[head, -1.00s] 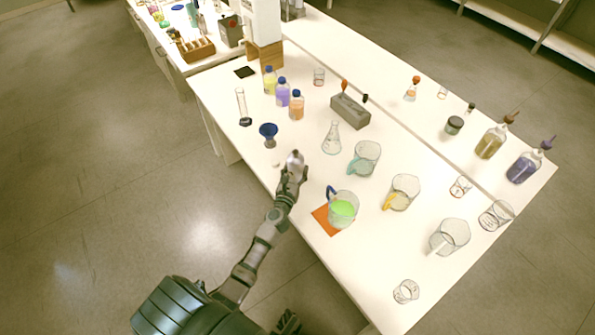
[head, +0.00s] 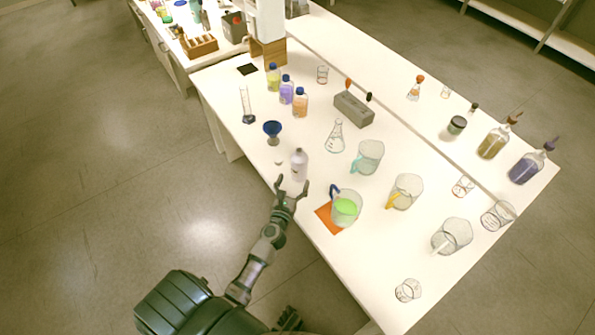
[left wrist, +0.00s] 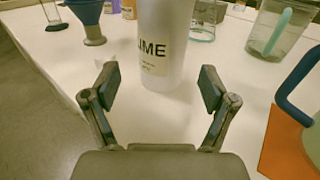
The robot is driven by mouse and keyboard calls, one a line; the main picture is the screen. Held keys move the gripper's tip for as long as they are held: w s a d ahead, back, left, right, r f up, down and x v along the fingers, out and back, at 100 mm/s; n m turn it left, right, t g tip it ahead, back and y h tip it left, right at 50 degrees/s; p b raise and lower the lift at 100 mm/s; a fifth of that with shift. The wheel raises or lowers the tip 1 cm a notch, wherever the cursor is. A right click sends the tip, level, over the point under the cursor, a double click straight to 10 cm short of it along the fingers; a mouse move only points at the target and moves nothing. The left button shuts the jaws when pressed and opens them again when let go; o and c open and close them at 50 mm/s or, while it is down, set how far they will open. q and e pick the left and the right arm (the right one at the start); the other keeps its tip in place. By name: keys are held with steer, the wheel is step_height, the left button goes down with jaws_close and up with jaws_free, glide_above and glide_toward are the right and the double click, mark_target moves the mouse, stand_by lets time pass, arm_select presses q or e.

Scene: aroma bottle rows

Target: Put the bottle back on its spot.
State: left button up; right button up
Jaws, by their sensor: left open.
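A white bottle (head: 299,165) stands upright on the white bench near its front edge. In the left wrist view the bottle (left wrist: 163,45) shows a label ending in "IME"; its top is cut off. My left gripper (head: 292,184) is open and empty on the near side of the bottle. In the left wrist view its two fingers (left wrist: 159,85) are spread, with the bottle beyond them and clear of both. Yellow (head: 273,77), purple (head: 286,90) and orange (head: 300,102) bottles stand in a row farther back. No marked spot shows clearly under the white bottle.
A blue funnel (head: 272,129) stands left of the white bottle. A beaker of green liquid (head: 346,208) stands right on an orange mat (head: 326,217). A flask (head: 335,137) and jugs stand behind. A bare dark square (head: 247,69) lies at the far left.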

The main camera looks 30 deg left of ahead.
arm_select(q)
steer(key=v, duration=0.2)
steer(key=d+v, duration=0.1)
steer(key=v, duration=0.2)
steer(key=shift+s+d+r, duration=0.1)
steer(key=shift+s, duration=0.05)
steer(key=shift+s+d+r, duration=0.1)
steer(key=shift+s, duration=0.05)
steer(key=shift+a, duration=0.5)
arm_select(e)
steer(key=shift+w+d+r, duration=0.15)
steer(key=shift+w+r, duration=0.2)
steer(key=shift+r, duration=0.3)
arm_select(q)
steer(key=shift+d, duration=0.15)
